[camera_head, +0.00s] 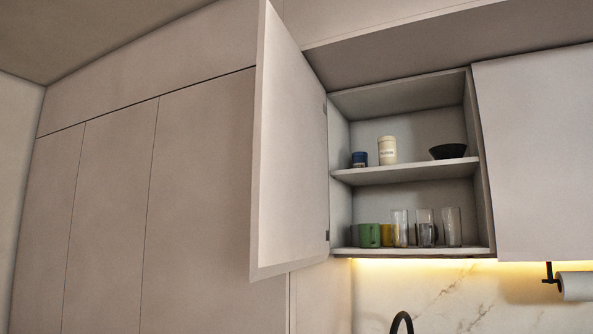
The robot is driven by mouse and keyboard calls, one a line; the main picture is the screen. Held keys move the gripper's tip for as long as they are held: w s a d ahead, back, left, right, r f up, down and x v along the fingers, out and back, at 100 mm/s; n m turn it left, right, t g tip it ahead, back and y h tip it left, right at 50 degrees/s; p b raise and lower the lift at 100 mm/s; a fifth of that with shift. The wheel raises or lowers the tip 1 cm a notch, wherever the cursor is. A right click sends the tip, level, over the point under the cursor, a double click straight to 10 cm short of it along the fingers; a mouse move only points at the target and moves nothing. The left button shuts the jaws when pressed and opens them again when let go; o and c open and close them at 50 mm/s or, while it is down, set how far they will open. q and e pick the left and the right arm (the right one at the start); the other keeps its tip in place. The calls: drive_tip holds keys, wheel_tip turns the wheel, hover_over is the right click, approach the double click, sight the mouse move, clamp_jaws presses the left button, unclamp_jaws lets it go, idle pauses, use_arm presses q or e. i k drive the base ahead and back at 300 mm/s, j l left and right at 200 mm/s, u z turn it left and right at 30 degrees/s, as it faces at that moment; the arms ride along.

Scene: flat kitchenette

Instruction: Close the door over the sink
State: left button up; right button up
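The cabinet door (290,155) is light beige and stands wide open, hinged at the left side of the wall cabinet and swung out towards me. Behind it the cabinet (400,101) is open, with its two shelf levels in view. A black curved faucet (402,321) shows at the bottom edge, below the cabinet. The sink itself is out of view. Neither of my grippers is in view.
The upper shelf (405,170) holds a blue jar, a cream canister and a black bowl. Mugs and several glasses (425,229) stand below. A closed door (535,150) is at right, above a paper roll (575,286). Tall closed panels (110,210) fill the left.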

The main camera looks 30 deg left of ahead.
sight(290, 230)
drive_tip(key=i+j, duration=0.25)
drive_tip(key=j, duration=0.2)
drive_tip(key=i+j, duration=0.55)
drive_tip(key=j, duration=0.3)
drive_tip(key=i+j, duration=0.25)
drive_tip(key=j, duration=0.15)
drive_tip(key=i+j, duration=0.3)
drive_tip(key=j, duration=0.15)
